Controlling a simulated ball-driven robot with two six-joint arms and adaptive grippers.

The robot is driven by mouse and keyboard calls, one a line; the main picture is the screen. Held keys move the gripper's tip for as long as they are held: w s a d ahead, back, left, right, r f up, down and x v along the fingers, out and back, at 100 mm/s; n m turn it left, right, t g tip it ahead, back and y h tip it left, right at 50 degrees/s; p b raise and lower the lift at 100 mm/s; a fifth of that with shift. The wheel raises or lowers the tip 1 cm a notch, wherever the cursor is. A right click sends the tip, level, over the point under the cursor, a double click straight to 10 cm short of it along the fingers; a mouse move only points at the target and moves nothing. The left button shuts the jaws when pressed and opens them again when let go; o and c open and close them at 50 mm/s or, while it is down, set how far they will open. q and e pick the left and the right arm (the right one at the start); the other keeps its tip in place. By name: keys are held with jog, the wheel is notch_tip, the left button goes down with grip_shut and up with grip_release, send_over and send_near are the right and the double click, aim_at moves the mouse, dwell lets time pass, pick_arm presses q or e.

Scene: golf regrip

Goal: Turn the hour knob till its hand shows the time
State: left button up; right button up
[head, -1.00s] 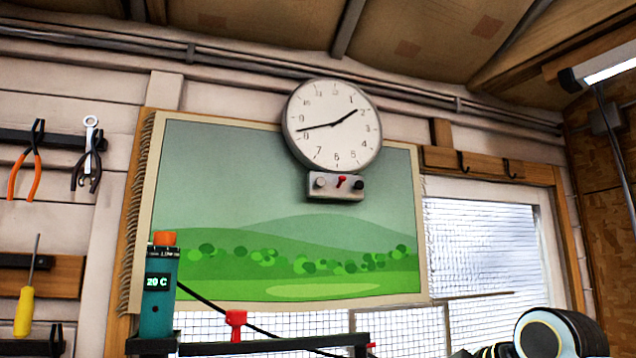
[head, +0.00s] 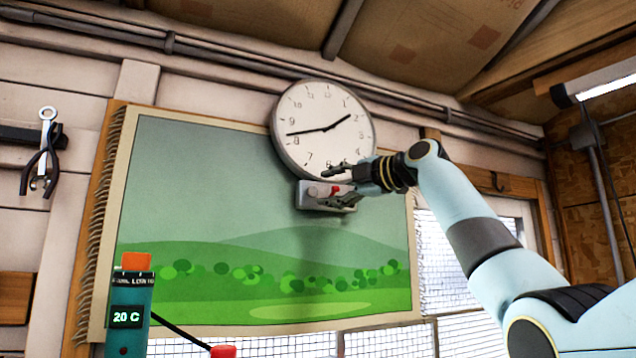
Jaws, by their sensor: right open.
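A round white wall clock (head: 318,110) hangs high on the wall. Its short hand points close to 2 and its longer hand points between 8 and 9. A small grey control box (head: 309,199) sits just under the clock, with a red lever or pointer and a grey knob on its left part. My right gripper (head: 338,186) is open at the box, its fingers above and below the box's right part. It hides the dark knob on that side. I cannot tell whether the fingers touch the knob. My left gripper is out of view.
A green landscape hanging (head: 220,210) covers the wall behind the box. A teal cylinder with a 20 C display (head: 128,318) stands at the lower left. Pliers (head: 40,165) hang at the left. A lamp (head: 600,82) is at the upper right.

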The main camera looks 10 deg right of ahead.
aim_at(315, 192)
jog(key=shift+p+x, duration=0.6)
jog(key=shift+x, duration=1.4)
jog(key=shift+f, duration=0.1)
grip_shut()
